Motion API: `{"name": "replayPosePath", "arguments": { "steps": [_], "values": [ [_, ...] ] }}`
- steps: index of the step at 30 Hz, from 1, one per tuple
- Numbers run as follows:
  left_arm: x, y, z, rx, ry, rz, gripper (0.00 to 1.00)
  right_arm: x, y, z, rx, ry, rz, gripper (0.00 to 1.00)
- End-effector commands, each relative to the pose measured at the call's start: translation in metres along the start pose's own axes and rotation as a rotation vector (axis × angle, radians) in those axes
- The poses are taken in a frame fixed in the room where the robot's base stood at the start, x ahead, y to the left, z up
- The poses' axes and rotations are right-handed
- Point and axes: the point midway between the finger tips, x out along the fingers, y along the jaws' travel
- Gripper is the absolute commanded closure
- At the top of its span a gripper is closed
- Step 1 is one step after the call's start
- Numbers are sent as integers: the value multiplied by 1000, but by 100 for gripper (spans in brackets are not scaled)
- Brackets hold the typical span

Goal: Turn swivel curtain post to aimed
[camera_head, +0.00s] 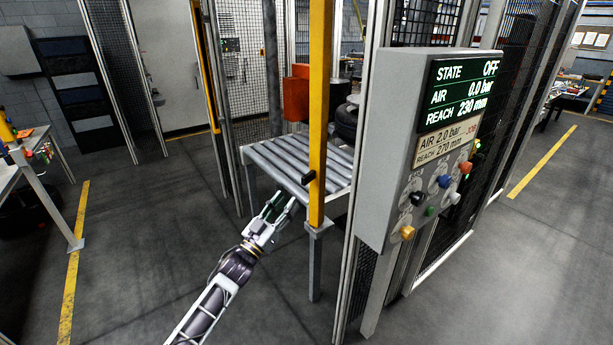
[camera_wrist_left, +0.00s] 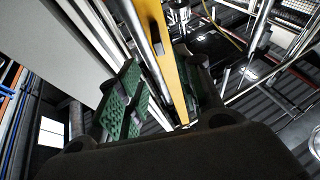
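The yellow curtain post (camera_head: 318,120) stands upright at the front corner of the roller conveyor, with a small black knob (camera_head: 308,178) low on its left side. In the left wrist view the yellow post (camera_wrist_left: 170,60) runs diagonally beyond my fingers. My left gripper (camera_head: 283,203) is open and empty, just left of and below the knob, apart from the post. My right gripper is not in view.
A grey control panel (camera_head: 385,140) right of the post reads STATE OFF, AIR 0.0 bar, REACH 230 mm; its label gives 2.0 bar and 270 mm. It carries several coloured knobs. Behind are the roller conveyor (camera_head: 275,160), an orange box (camera_head: 296,98) and black tyres (camera_head: 347,122). Open floor lies left.

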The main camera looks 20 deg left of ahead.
Motion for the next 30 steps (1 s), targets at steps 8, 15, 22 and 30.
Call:
{"name": "replayPosePath", "arguments": {
  "steps": [8, 15, 22, 30],
  "values": [
    [23, 0, 0, -1, 0, -1, 64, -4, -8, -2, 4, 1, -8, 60],
    [43, 0, -1, 0, 0, 0, 64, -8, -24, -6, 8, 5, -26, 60],
    [62, 0, -1, -1, 0, 0, 64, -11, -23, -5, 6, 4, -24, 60],
    [84, 0, 0, -1, 0, 0, 64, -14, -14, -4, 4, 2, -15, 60]
  ]
}}
